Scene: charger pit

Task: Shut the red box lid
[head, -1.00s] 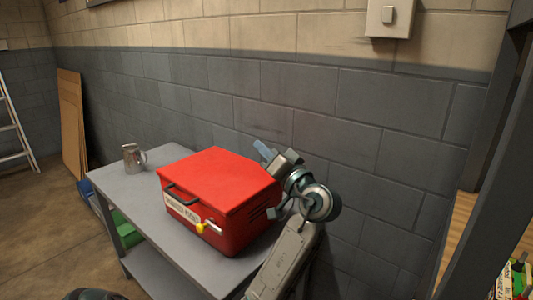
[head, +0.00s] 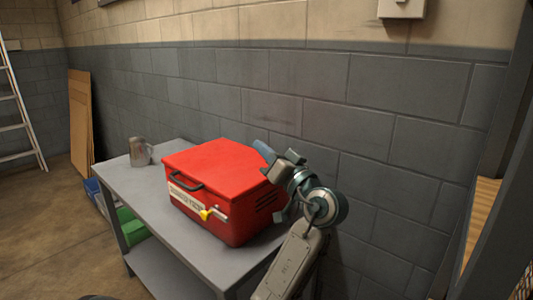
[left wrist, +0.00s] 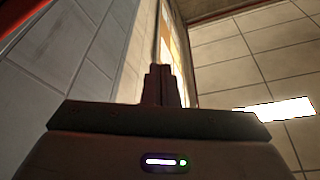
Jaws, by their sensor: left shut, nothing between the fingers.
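The red box (head: 215,205) stands on a grey table, with its black handle (head: 187,183) and a yellow latch (head: 207,214) on the front. Its red lid (head: 218,158) looks down flat on the body; a small gap cannot be told.
The grey table (head: 140,184) has a metal mug (head: 140,152) at its far left end. A block wall (head: 330,90) runs close behind. Green (head: 130,224) and blue (head: 92,188) bins sit low at the left. A dark frame stands at the right.

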